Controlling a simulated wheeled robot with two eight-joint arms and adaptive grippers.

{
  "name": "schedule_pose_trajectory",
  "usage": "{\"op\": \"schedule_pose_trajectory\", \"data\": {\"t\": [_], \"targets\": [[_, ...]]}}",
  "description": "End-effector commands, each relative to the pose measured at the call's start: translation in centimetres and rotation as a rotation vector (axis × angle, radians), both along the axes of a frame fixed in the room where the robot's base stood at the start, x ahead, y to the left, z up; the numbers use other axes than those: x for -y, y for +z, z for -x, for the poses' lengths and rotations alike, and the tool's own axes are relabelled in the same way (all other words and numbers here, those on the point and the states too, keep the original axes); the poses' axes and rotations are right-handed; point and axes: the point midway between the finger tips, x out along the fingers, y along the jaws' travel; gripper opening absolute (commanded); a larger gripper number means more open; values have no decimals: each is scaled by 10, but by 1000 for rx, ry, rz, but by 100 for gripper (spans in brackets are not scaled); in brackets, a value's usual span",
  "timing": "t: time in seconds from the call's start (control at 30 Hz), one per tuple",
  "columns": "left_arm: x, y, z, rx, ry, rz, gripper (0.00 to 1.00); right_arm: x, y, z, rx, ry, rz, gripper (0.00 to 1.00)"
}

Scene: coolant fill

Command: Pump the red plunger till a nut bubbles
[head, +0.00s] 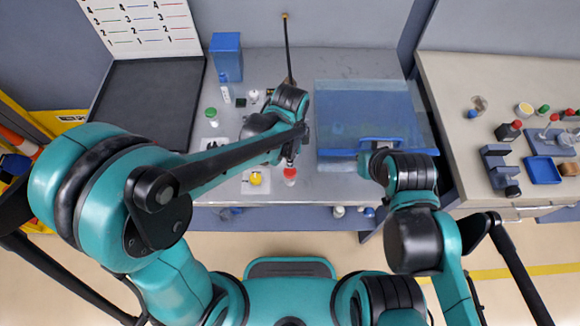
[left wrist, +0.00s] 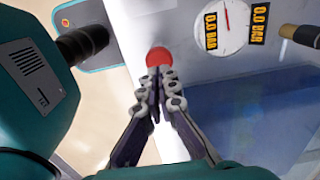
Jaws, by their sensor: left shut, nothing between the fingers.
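The red plunger (head: 290,172) is a small round red knob near the front edge of the grey table. It also shows in the left wrist view (left wrist: 158,57). My left gripper (left wrist: 157,80) is shut and empty, its fingertips right at the near side of the red knob; I cannot tell whether they touch it. In the head view the left fingers are mostly hidden behind my arm. A clear blue tank (head: 340,110) stands right of the plunger; no nut or bubbles can be made out. My right wrist is by the tank's front blue handle (head: 380,143); its fingers are hidden.
A round dial gauge (left wrist: 222,25) is near the plunger. A yellow knob (head: 255,178) and a green-capped bottle (head: 210,113) stand to the left. A blue box (head: 227,55) is at the back. The right bench (head: 460,90) holds several small parts.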

Motion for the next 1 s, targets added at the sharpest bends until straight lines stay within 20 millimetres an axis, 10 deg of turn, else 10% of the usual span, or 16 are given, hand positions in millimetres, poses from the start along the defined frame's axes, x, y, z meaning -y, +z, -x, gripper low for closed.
{"op": "schedule_pose_trajectory", "data": {"t": [1.0], "targets": [[0, -64, 0, 0, 0, 0, 0, 0, -37, 0, 0, 0, 0, 0]]}}
